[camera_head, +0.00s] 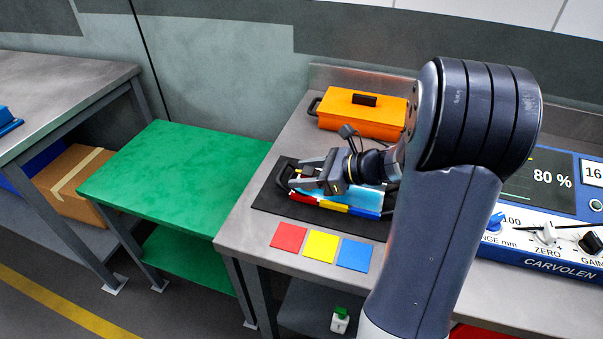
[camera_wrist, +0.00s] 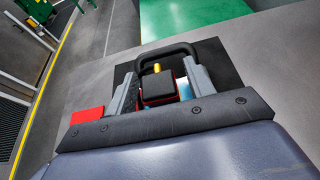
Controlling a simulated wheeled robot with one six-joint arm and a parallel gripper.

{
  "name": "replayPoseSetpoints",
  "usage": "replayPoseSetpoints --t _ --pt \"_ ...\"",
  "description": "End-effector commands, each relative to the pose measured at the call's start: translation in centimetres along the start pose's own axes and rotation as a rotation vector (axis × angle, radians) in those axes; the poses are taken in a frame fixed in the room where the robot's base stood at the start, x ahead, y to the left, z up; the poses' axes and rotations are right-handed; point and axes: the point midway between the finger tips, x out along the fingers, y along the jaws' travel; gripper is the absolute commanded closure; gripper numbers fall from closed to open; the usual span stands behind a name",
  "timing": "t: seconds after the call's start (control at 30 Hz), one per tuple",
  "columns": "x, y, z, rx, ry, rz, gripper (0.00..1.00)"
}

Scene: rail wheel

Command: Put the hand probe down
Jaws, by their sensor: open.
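A black block with a red lower edge, seemingly the hand probe (camera_wrist: 158,87), sits between my gripper's fingers in the wrist view. My gripper (camera_wrist: 161,74) is open around it; a contact with either finger cannot be made out. A black handle loop (camera_wrist: 166,49) arches just beyond the fingertips. In the head view my gripper (camera_head: 303,176) is low over a light-blue tray (camera_head: 368,194) with red, yellow and blue pieces along its front. The tray lies on a black mat (camera_head: 268,197). The probe is mostly hidden there by the gripper.
An orange toolbox (camera_head: 356,118) stands behind the mat. Red (camera_head: 288,237), yellow (camera_head: 320,246) and blue (camera_head: 355,254) squares lie in front. A blue-and-white instrument (camera_head: 535,240) is at the right, beyond my arm. The green table (camera_head: 180,180) at left has a clear top.

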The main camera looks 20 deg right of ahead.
Motion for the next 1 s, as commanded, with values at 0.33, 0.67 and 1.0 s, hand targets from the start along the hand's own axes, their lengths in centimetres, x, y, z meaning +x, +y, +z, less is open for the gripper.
replayPoseSetpoints --t 0.33,0.67,1.0 --pt "-7.1 -0.1 -0.1 0.001 0.000 -0.006 0.49" --pt "-10.8 0.0 -0.1 0.001 0.000 -0.001 0.49" --pt "-11.0 0.0 0.0 0.001 0.000 0.000 0.49"
